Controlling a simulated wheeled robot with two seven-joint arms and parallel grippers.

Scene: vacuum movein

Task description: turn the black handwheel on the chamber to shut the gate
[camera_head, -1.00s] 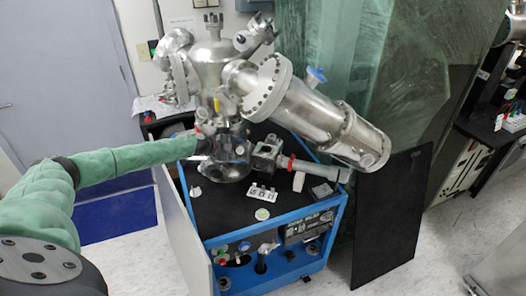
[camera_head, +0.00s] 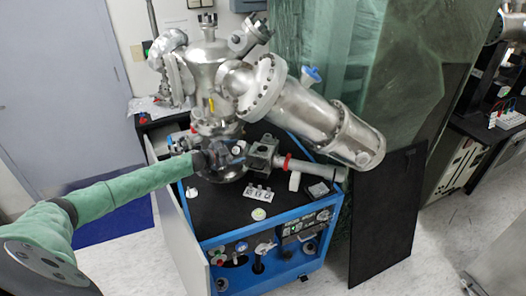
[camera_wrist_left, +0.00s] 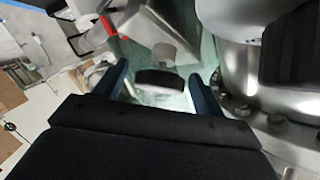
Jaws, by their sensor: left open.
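The steel chamber (camera_head: 213,72) stands on a blue cart with a black top. My left arm reaches in from the left, and its gripper (camera_head: 199,160) is at the lower chamber, small and partly lost among the metal parts. In the left wrist view the black handwheel (camera_wrist_left: 160,80) shows nearly edge-on, on a grey stem. My left gripper (camera_wrist_left: 158,71) is open, with one dark blue finger on each side of the wheel and gaps visible; I cannot tell its exact depth. The handwheel is not clear in the head view. My right gripper is not in view.
The blue cart (camera_head: 270,257) carries valves and fittings. A large steel cylinder (camera_head: 310,108) slopes right from the chamber. A grey tube with a red ring (camera_head: 287,162) juts right. A black panel (camera_head: 385,220) stands at the cart's right.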

